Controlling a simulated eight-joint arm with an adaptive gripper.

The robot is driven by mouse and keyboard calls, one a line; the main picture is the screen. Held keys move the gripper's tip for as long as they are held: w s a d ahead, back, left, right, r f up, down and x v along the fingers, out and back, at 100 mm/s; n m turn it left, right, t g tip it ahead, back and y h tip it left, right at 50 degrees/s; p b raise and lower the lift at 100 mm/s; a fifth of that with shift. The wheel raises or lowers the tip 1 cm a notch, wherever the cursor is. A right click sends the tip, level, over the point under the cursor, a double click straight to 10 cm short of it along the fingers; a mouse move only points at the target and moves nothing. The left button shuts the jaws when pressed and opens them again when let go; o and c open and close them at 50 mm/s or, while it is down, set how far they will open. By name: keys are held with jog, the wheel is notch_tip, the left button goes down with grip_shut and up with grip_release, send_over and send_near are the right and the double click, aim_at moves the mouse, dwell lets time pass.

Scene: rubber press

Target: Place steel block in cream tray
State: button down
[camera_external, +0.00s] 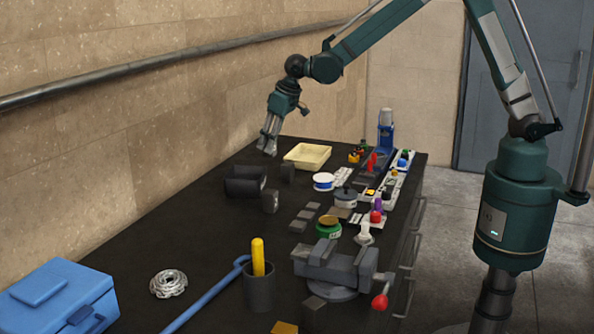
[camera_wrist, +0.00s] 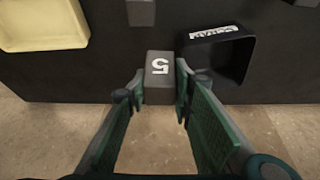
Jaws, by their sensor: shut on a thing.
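My gripper (camera_external: 269,145) is near the wall side of the bench, above and behind the black bin. In the wrist view its two fingers (camera_wrist: 159,84) are shut on a grey steel block (camera_wrist: 159,68) marked with a "5". The block appears raised, near the bench's back edge. In the external view I cannot make out the held block clearly between the fingers. The cream tray (camera_external: 307,146) is shallow and looks empty, to the right of my gripper. It also shows at the upper left of the wrist view (camera_wrist: 44,40).
The black bin (camera_external: 232,188) lies close by; its open mouth (camera_wrist: 235,62) shows beside the block. Dark weights (camera_external: 270,201) (camera_external: 288,172) stand near the bin. A white-and-blue spool (camera_external: 324,181) is in front of the tray. The wall rail (camera_external: 190,54) runs behind.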

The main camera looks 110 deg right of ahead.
jog(key=s+d, duration=0.6)
jog(key=s, duration=0.5)
jog(key=s+d+b, duration=0.1)
jog(key=s+d, duration=0.6)
jog(key=s, duration=0.3)
jog(key=shift+s+d+r, duration=0.15)
jog(key=shift+s+d, duration=0.15)
jog(key=shift+s, duration=0.05)
jog(key=shift+f, duration=2.95)
jog(key=shift+f, duration=2.1)
jog(key=shift+f+b, duration=0.15)
jog(key=shift+b, duration=0.2)
jog(key=c, duration=2)
grip_release()
jog(key=shift+r, duration=0.25)
jog(key=v, duration=1.2)
jog(key=shift+a+p, duration=0.15)
jog(key=shift+p, duration=0.3)
